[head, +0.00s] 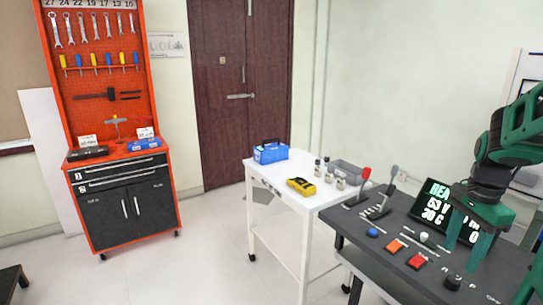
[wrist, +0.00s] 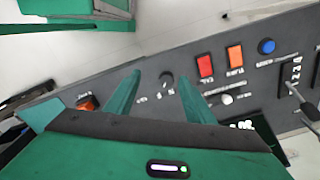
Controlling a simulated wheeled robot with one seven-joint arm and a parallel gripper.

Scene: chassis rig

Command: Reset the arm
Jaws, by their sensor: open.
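My arm (head: 515,130) is green and black and reaches in from the right edge of the head view. My gripper (head: 467,252) points down over the dark control console (head: 345,225). Its two green fingers are apart with nothing between them. In the wrist view the open fingers (wrist: 160,78) show above the console panel, with a black knob (wrist: 167,78) beyond the gap between them. The gap in height between fingertips and panel is hard to judge. The gripper partly covers the lit display (head: 436,206).
The console carries a red button (head: 416,262), an orange button (head: 394,246), a blue button (head: 372,232) and a red-topped lever (head: 362,183). A white cart (head: 277,187) with a blue box (head: 270,151) stands beside it. A red tool cabinet (head: 122,185) stands left; open floor lies between.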

